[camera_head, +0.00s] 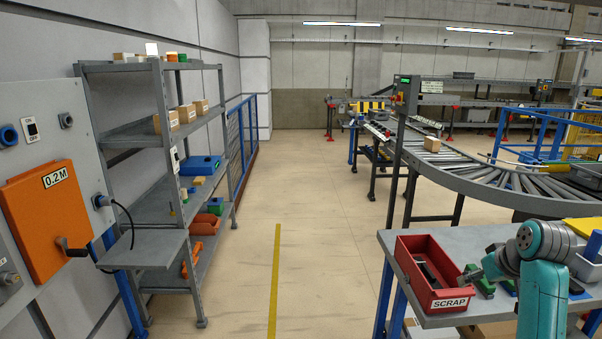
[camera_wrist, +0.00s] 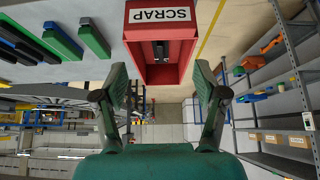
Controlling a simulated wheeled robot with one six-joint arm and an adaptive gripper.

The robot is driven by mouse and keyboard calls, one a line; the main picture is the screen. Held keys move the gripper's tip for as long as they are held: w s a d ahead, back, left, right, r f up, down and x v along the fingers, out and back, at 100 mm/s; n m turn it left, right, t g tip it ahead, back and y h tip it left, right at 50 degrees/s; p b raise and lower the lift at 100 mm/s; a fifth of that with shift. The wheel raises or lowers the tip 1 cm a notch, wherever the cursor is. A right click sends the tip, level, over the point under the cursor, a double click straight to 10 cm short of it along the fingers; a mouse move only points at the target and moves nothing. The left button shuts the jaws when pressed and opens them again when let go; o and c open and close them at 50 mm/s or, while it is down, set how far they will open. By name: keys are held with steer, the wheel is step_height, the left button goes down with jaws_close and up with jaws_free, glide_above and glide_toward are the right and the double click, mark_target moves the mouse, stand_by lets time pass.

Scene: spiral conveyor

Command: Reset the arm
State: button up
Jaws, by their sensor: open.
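My gripper (camera_wrist: 161,70) is open, with two green fingers spread wide and nothing between them. In the head view my gripper (camera_head: 472,276) is partly hidden by my teal arm and hovers at the right side of the red SCRAP bin (camera_head: 410,274). The wrist view is upside down and shows the SCRAP bin (camera_wrist: 186,50) beyond the fingertips, with a dark item (camera_wrist: 160,48) inside it. I cannot tell whether a fingertip touches the bin.
Green and blue blocks (camera_wrist: 63,41) lie beside the bin on the grey table (camera_head: 383,238). A curved roller conveyor (camera_head: 470,170) with a cardboard box (camera_head: 432,144) stands behind. A shelf rack (camera_head: 160,140) stands left. The floor between (camera_head: 320,220) is clear.

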steer(key=s+a+f+t, duration=0.1)
steer(key=s+a+f, duration=0.3)
steer(key=f, duration=0.4)
steer(key=s+a+f+m+t, duration=0.1)
steer(key=s+a+f, duration=0.3)
steer(key=f, duration=0.5)
steer(key=s+a+f+t, duration=0.1)
steer(key=s+a+f, duration=0.3)
steer(key=f, duration=0.4)
steer(key=s+a+f+h, duration=0.1)
steer(key=s+a+f, duration=0.35)
steer(key=s, duration=0.45)
steer(key=s+a+t, duration=0.1)
steer(key=s+a, duration=0.2)
steer(key=s, duration=0.6)
steer(key=s+a+t, duration=0.2)
steer(key=s, duration=0.7)
steer(key=s+a+r+t, duration=0.2)
steer(key=s+r, duration=1.2)
steer(key=s, duration=0.2)
steer(key=shift+s+a+n+y, duration=0.2)
steer(key=shift+a+n+y, duration=0.1)
steer(key=shift+a+y, duration=0.1)
